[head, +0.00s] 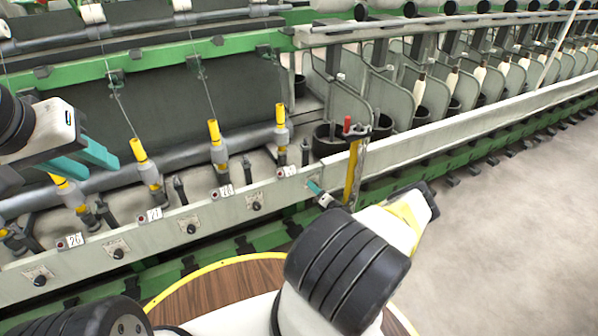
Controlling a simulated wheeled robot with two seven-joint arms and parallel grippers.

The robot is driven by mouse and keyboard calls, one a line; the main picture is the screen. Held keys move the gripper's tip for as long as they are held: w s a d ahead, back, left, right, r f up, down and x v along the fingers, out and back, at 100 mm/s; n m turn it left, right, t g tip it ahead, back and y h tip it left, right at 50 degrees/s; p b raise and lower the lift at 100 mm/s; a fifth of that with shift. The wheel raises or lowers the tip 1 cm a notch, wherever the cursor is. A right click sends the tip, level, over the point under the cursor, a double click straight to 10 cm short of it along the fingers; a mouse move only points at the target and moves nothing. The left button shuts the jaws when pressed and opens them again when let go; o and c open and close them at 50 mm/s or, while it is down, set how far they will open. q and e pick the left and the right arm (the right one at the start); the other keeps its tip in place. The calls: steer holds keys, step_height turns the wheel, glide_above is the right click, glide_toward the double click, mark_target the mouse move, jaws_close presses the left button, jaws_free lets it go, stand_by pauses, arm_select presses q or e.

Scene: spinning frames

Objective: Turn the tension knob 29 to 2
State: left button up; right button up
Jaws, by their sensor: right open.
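The label 29 (288,171) is on the pale front rail of the spinning frame, at the right end of the numbered row. A dark round knob (256,206) on a small plate is below and left of it. I cannot tell for sure which knob belongs to 29. My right gripper (315,187) reaches the rail just right of the label, its teal fingertips at the rail face; it is open. It may hide another knob, and contact is unclear. My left gripper (100,160) is at the left, above the machine, its teal fingers apart and empty.
Labels 28 (222,191), 27 (150,215) and 26 (70,241) continue leftward, with similar knobs (191,228) below. Yellow-topped spindles (218,145) stand behind the rail. A yellow upright post (354,170) stands near my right gripper. Grey floor (500,240) is clear at right.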

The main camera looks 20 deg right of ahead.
steer(key=s, duration=0.7)
steer(key=shift+s+d+r, duration=0.35)
steer(key=shift+r, duration=0.1)
